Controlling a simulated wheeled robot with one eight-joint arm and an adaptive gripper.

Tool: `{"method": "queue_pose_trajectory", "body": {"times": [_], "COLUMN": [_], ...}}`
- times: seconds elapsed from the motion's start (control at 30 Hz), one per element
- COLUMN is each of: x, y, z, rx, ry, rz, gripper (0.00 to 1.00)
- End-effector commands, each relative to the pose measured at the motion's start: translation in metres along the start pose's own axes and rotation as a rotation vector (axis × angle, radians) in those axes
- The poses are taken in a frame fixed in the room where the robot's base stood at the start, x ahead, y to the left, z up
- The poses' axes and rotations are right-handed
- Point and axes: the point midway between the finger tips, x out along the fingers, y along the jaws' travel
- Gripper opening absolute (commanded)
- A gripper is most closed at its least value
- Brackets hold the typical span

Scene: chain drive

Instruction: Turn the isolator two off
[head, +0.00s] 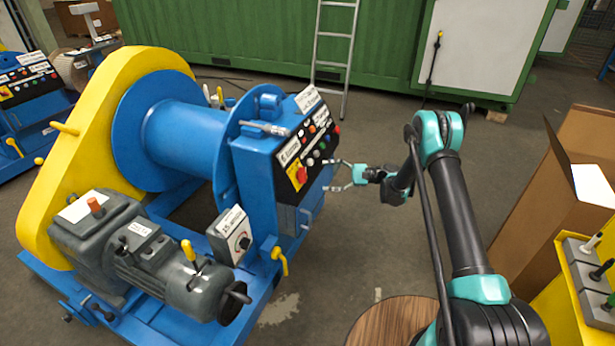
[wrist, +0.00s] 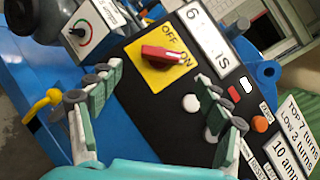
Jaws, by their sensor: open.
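A red rotary switch handle (wrist: 163,53) sits on a yellow plate (wrist: 160,72) marked OFF and ON in the wrist view. One end of the handle points at the ON word. The same switch shows on the black panel of the blue winch in the head view (head: 301,174). I cannot read a label naming it isolator two. My gripper (wrist: 160,80) is open and empty, its fingers spread with the switch framed between and beyond them. In the head view my gripper (head: 335,175) is just right of the panel, apparently apart from it.
Several buttons share the black panel (head: 310,150). A grey box with a dial (head: 238,240) and a yellow lever (head: 280,260) are below it. A second panel (head: 28,78) with a red switch stands far left. A cardboard box (head: 570,170) is at right.

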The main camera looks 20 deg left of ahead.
Motion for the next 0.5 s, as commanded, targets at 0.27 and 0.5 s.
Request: {"method": "queue_pose_trajectory", "body": {"times": [0.27, 0.5], "x": [0.053, 0.077], "y": [0.000, 0.000], "z": [0.000, 0.000], "rx": [0.000, 0.000], "ry": [-0.001, 0.000], "rz": [0.002, 0.001], "gripper": [0.77, 0.77]}}
